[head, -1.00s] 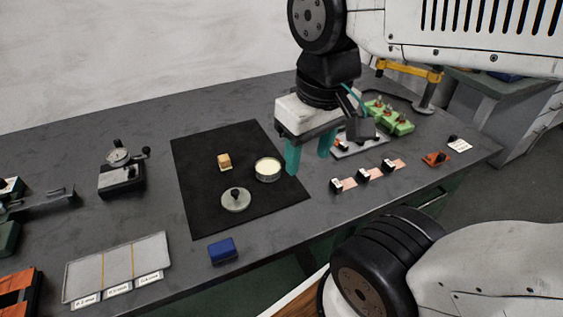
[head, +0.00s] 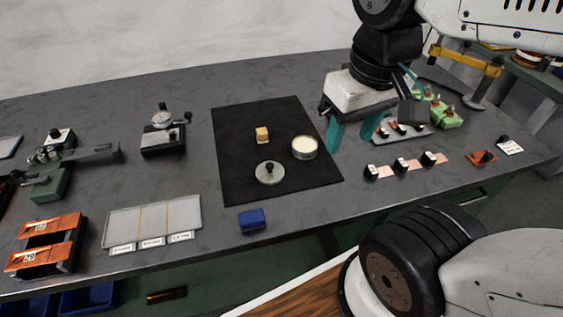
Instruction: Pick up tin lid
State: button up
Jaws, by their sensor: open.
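The tin lid (head: 269,173) is a round grey disc with a dark knob on top, lying flat on the black mat (head: 235,120). A round open tin (head: 304,148) with pale contents stands on the mat, behind and to the right of the lid. A small tan block (head: 262,135) sits behind the lid. My gripper (head: 351,135) has teal fingers pointing down, spread apart and empty. It hangs to the right of the tin, near the mat's right edge, clear of the lid.
A blue block (head: 252,220) lies in front of the mat. A grey sectioned tray (head: 152,222) is at the front left, with a dial gauge (head: 162,133) behind it. Black-handled pieces on copper strips (head: 400,165) lie to the right.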

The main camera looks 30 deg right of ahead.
aim_at(270, 172)
jog(key=k, duration=1)
jog(key=z, duration=0.65)
jog(key=i, duration=0.9)
jog(key=u, duration=0.65)
